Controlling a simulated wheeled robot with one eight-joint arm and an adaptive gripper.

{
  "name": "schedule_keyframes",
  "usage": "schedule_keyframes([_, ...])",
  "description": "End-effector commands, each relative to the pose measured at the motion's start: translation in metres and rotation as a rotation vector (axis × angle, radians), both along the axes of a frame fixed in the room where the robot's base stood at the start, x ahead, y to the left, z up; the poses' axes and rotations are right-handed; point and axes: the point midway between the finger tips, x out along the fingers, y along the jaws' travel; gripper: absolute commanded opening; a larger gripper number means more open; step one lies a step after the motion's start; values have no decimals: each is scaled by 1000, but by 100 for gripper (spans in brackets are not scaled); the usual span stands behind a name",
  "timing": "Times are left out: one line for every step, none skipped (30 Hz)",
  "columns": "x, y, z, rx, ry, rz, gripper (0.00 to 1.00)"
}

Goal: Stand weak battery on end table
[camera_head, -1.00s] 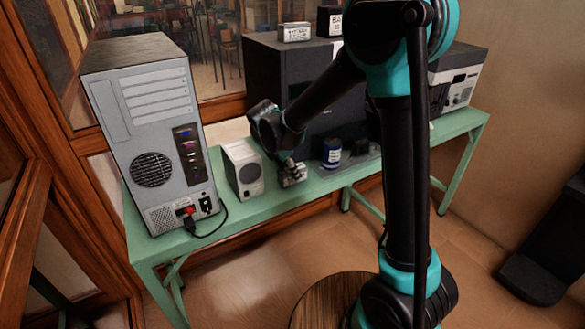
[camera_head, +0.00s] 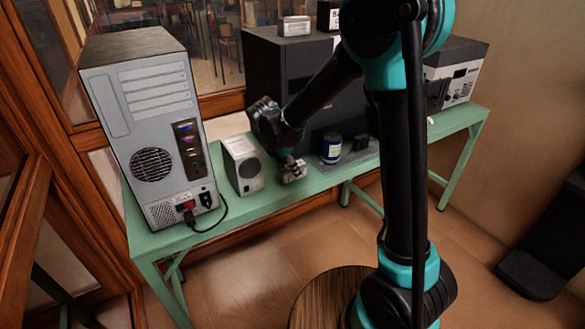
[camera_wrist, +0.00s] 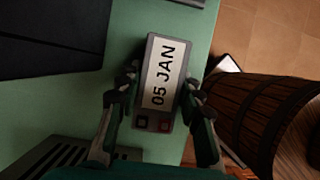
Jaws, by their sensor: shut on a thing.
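The battery (camera_wrist: 161,80) is a grey block with a white label reading "05 JAN" and a black and a red terminal at one end. In the wrist view my gripper (camera_wrist: 157,98) is shut on it, one finger on each long side. In the head view my gripper (camera_head: 291,171) is low over the green bench, just right of a small white speaker; whether the battery touches the bench cannot be told. A round wooden top (camera_head: 328,298), perhaps the end table, stands on the floor in front; a wooden barrel body (camera_wrist: 262,112) shows in the wrist view.
Two labelled blocks sit on the black box. Floor is open before the bench.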

Motion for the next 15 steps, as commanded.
schedule_keyframes([0, 0, -1, 0, 0, 0, 0])
schedule_keyframes([0, 0, -1, 0, 0, 0, 0])
schedule_keyframes([0, 0, -1, 0, 0, 0, 0])
schedule_keyframes([0, 0, -2, 0, 0, 0, 0])
schedule_keyframes([0, 0, -2, 0, 0, 0, 0])
schedule_keyframes([0, 0, -3, 0, 0, 0, 0])
schedule_keyframes([0, 0, -3, 0, 0, 0, 0])
schedule_keyframes([0, 0, -3, 0, 0, 0, 0])
schedule_keyframes([0, 0, -4, 0, 0, 0, 0])
schedule_keyframes([0, 0, -4, 0, 0, 0, 40])
schedule_keyframes([0, 0, -4, 0, 0, 0, 44])
schedule_keyframes([0, 0, -4, 0, 0, 0, 49])
schedule_keyframes([0, 0, -4, 0, 0, 0, 52])
schedule_keyframes([0, 0, -4, 0, 0, 0, 56])
schedule_keyframes([0, 0, -4, 0, 0, 0, 60])
